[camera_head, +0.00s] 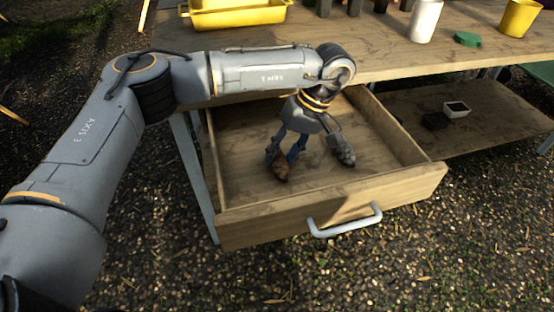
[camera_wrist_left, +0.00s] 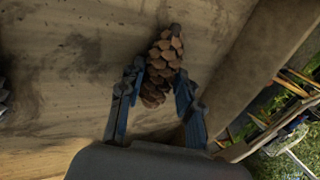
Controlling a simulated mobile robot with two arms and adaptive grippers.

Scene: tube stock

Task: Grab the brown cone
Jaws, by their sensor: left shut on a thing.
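A brown cone (camera_head: 281,171) is in the open wooden drawer, near its front left part. The cone also shows in the left wrist view (camera_wrist_left: 164,62), between the two blue fingers. My left gripper (camera_head: 281,155) reaches down into the drawer and is shut on the cone. In the left wrist view the gripper (camera_wrist_left: 158,88) has a finger on each side of the cone, and the cone's lower end is between them. I cannot tell whether the cone touches the drawer floor. My right gripper is not in view.
The drawer (camera_head: 330,215) has a light handle (camera_head: 345,222) in front. A grey, cone-like thing (camera_head: 345,154) lies right of the gripper. On the table above stand a yellow tray (camera_head: 235,14), a white cup (camera_head: 425,20), a green lid (camera_head: 467,39) and a yellow cup (camera_head: 520,17).

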